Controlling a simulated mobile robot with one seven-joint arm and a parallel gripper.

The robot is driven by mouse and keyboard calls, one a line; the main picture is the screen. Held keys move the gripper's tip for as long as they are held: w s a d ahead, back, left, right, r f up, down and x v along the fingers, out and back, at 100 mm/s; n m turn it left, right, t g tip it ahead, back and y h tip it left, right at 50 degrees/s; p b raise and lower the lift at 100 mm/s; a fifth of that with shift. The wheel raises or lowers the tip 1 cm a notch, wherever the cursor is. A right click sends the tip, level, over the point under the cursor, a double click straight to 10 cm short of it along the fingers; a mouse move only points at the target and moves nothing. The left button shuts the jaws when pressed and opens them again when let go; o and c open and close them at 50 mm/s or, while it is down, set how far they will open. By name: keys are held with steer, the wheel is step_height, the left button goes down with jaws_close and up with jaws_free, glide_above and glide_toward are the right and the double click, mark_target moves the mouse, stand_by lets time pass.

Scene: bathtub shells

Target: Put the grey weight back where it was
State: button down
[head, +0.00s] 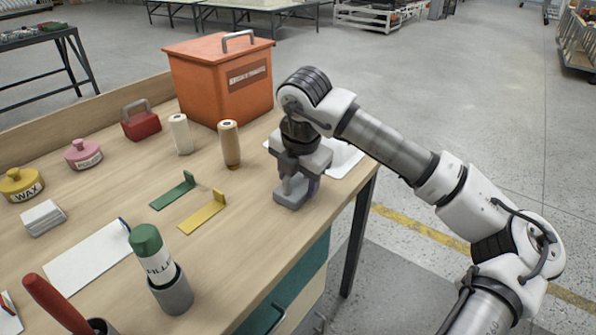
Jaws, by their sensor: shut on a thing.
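The grey weight (290,197) is a small grey block with an upright part, at the right side of the wooden workbench (245,240). My gripper (298,183) points down over it and is shut on its upright part. The jaws hide some of the weight. The weight is at or just above the bench top; I cannot tell whether it touches. A white tray (347,160) lies just behind and right of my gripper, partly hidden by it.
An orange lidded bin (205,85) stands at the back. Two spools (230,145), green (170,194) and yellow (203,213) L-shaped pieces, a red handled block (141,124) and a green-capped filler bottle (153,255) stand left. Bare bench lies in front.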

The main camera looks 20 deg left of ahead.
mark_target(301, 197)
steer(key=c, duration=0.5)
jaws_free()
steer(key=v, duration=1.2)
